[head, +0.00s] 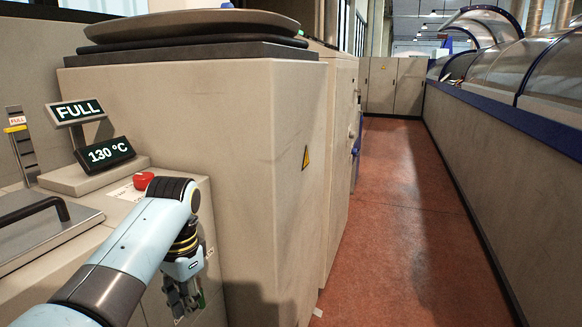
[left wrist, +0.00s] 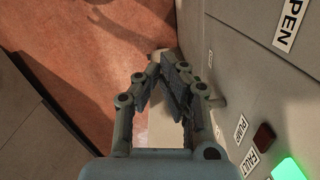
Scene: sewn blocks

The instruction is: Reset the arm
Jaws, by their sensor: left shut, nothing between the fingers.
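My left arm (head: 128,249) reaches in from the bottom left of the head view and bends down at the wrist, beside the front of the beige machine. My left gripper (head: 183,305) hangs fingers down there, partly cut up by shadow. In the left wrist view its fingers (left wrist: 160,70) come together at the tips and hold nothing. The floor and a machine panel show beyond them. My right gripper is in neither view.
A green light (left wrist: 288,169) and a dark red one (left wrist: 264,136) are on a panel. The red floor aisle (head: 400,220) is clear.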

